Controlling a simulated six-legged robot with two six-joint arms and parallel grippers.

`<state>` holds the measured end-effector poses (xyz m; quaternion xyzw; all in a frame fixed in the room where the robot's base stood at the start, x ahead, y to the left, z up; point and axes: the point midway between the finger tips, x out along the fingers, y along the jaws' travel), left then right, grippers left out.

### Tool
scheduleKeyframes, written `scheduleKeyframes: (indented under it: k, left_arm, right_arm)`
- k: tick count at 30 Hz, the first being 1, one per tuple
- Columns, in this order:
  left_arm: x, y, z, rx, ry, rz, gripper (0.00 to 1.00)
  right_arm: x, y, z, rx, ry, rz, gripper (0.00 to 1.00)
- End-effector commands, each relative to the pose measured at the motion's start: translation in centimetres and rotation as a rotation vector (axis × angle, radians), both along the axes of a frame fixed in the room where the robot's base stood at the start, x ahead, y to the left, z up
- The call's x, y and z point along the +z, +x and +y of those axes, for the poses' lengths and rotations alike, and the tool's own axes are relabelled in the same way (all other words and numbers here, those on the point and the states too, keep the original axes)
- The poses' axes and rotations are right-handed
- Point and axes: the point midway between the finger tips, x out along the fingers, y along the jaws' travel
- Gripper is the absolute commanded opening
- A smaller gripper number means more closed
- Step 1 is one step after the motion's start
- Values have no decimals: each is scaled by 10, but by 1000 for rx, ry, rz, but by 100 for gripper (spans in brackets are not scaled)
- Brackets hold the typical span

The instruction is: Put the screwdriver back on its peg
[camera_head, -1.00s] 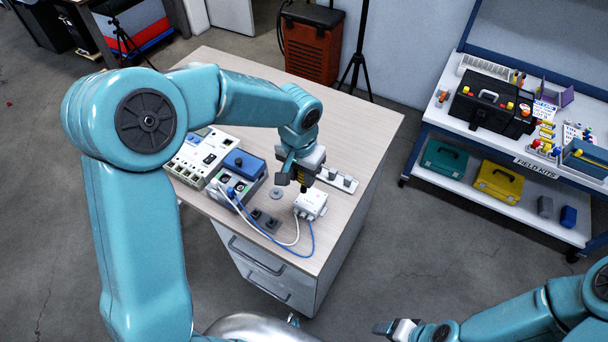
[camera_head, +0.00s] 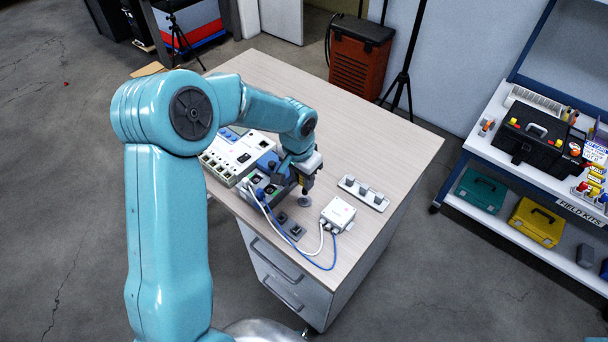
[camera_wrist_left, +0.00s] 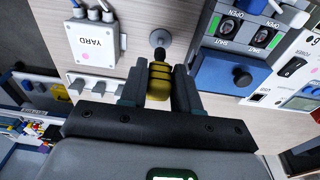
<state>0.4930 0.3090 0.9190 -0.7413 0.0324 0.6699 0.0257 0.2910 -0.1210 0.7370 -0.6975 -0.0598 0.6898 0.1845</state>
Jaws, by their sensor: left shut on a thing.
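The screwdriver (camera_wrist_left: 159,80), with a yellow and black handle, is between the fingers of my left gripper (camera_wrist_left: 159,92). In the head view my left gripper (camera_head: 306,184) is shut on it, low over the desk. A small round grey base (camera_wrist_left: 160,38) sits on the desk just beyond the handle in the wrist view; it also shows right under the gripper in the head view (camera_head: 305,202). I take this for the peg's base. I cannot tell whether the screwdriver touches it. My right gripper is out of view.
A white box (camera_head: 338,214) marked YARD, with cables, stands right of the gripper. A strip with grey blocks (camera_head: 364,192) lies beyond it. A blue unit (camera_wrist_left: 228,76) and a white panel (camera_head: 237,154) stand left. The back of the desk (camera_head: 370,135) is clear.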

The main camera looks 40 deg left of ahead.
Motion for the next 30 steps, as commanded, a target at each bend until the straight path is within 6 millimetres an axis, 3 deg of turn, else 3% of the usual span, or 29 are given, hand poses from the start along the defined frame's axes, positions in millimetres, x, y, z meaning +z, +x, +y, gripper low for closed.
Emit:
scheduleKeyframes:
  k: [5, 30]
  left_arm:
    - [-21, 0, -2, 1, 0, 1, 0]
    - [-20, 0, -1, 1, 0, 0, 0]
  right_arm:
    - [-14, 0, 0, 0, 0, 0, 70]
    - [-16, 0, 0, 0, 0, 0, 70]
